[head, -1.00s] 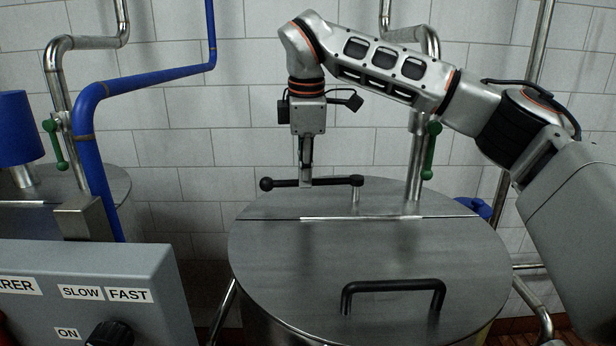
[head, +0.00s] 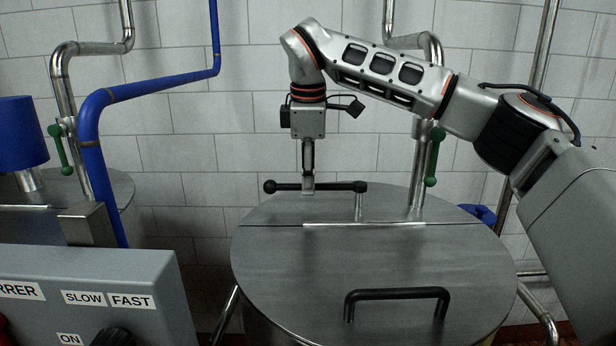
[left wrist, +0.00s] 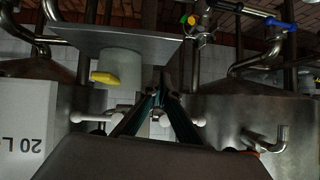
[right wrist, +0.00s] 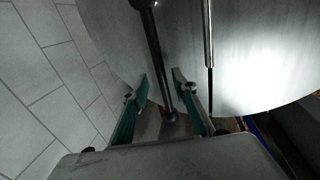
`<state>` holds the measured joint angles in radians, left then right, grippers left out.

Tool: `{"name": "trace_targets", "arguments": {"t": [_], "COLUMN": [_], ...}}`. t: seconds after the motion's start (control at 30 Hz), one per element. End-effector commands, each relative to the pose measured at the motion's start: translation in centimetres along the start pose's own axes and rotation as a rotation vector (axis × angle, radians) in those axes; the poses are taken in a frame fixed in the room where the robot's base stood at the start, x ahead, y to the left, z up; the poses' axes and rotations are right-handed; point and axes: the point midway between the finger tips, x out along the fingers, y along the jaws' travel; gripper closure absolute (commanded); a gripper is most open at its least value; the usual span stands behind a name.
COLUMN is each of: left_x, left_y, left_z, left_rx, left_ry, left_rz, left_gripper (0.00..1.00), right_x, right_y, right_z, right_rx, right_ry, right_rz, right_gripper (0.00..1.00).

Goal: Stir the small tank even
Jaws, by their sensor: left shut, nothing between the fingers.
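A round steel tank with a flat lid (head: 290,262) stands in the middle of the head view; whether it is the small tank is not marked. A black bar with ball ends (head: 336,187) lies level above the lid's back half, on a short post. My right gripper (head: 308,188) points down at the bar's left part. In the right wrist view, the bar (right wrist: 156,45) runs between its two fingers (right wrist: 161,85), with gaps showing beside it. My left gripper (left wrist: 165,95) is shut and empty in the left wrist view, outside the head view.
A black lid handle (head: 398,294) stands at the lid's front. A grey control box (head: 100,275) with SLOW, FAST and ON labels and a black knob is at lower left. Blue pipe (head: 88,125) and another tank stand behind it. A yellow object (left wrist: 105,78) shows in the left wrist view.

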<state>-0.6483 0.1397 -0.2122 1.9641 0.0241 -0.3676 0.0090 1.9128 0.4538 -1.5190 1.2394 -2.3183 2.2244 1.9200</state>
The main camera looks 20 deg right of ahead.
Motion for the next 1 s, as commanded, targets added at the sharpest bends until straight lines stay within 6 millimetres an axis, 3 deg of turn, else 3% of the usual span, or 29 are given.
{"name": "trace_targets", "arguments": {"t": [0.2,0.33,0.7,1.0], "left_x": [0.0,0.0,0.0,0.0], "left_y": [0.0,0.0,0.0,0.0], "left_z": [0.3,0.2,0.2,0.1], "left_rx": [0.003,0.002,0.0,0.0], "left_ry": [-0.005,-0.004,-0.003,-0.003], "left_rz": [0.001,0.001,0.001,0.001], "left_gripper": [1.0,1.0,1.0,1.0], "right_x": [-0.1,-1.2,-8.4,-11.7], "right_y": [-0.1,-0.1,0.0,0.0], "right_z": [-0.1,-0.1,-0.1,0.0], "right_rx": [-0.003,-0.002,-0.001,0.0], "right_ry": [0.0,0.0,0.0,0.0], "right_rz": [-0.002,-0.001,0.003,-0.001], "right_gripper": [0.73,0.73,0.73,0.73]}}
